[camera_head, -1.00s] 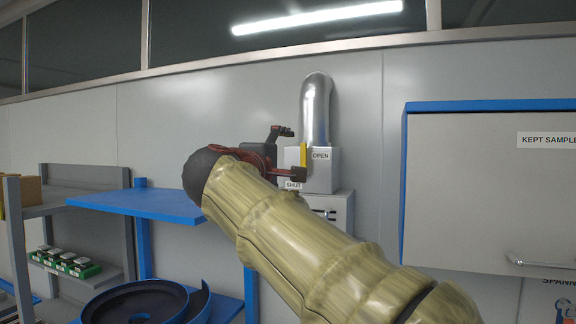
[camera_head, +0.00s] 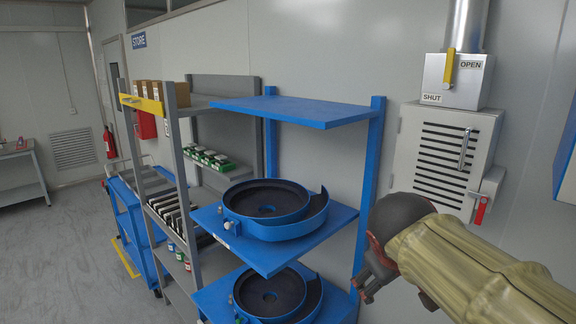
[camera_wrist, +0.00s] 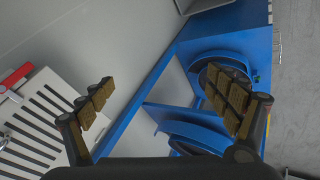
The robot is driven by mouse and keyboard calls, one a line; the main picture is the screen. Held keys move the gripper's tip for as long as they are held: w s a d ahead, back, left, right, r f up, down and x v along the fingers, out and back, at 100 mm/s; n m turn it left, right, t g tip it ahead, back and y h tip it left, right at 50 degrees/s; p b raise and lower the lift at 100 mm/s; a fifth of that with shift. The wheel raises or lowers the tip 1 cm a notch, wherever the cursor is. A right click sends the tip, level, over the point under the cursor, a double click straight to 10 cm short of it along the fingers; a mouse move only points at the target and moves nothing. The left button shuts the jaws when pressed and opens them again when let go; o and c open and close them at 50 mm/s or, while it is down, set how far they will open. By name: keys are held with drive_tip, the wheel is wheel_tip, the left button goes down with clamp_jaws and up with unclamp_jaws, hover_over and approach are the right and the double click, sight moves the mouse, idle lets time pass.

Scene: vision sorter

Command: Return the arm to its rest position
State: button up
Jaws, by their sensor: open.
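My arm, in a padded tan sleeve, comes in from the lower right of the head view. My gripper (camera_head: 368,282) hangs at its end, low and to the right of the blue shelf rack, partly hidden by the arm's dark wrist. In the wrist view my gripper (camera_wrist: 165,100) shows its two padded fingers wide apart. Nothing is between them. The blue rack (camera_wrist: 150,85) and a louvred grey cabinet (camera_wrist: 40,115) lie beyond the fingers.
The blue rack (camera_head: 300,108) holds round blue bowl feeders (camera_head: 268,228) beside my gripper. The grey cabinet (camera_head: 425,150) with a red handle (camera_head: 480,210) is on the wall behind my arm. A grey shelf (camera_head: 190,240) stands left. Open floor (camera_head: 60,250) lies far left.

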drive_tip(key=s+a+f+m+y+b, duration=0.1)
drive_tip(key=s+f+m, duration=0.1)
drive_tip(key=s+f, duration=0.5)
drive_tip(key=s+a+f+m+g+y+b, duration=0.1)
drive_tip(key=s+f+m+y, duration=0.1)
drive_tip(key=s+f, duration=0.6)
drive_tip(key=shift+s+m, duration=0.3)
drive_tip(key=shift+s, duration=1.65)
drive_tip(key=shift+f, duration=0.1)
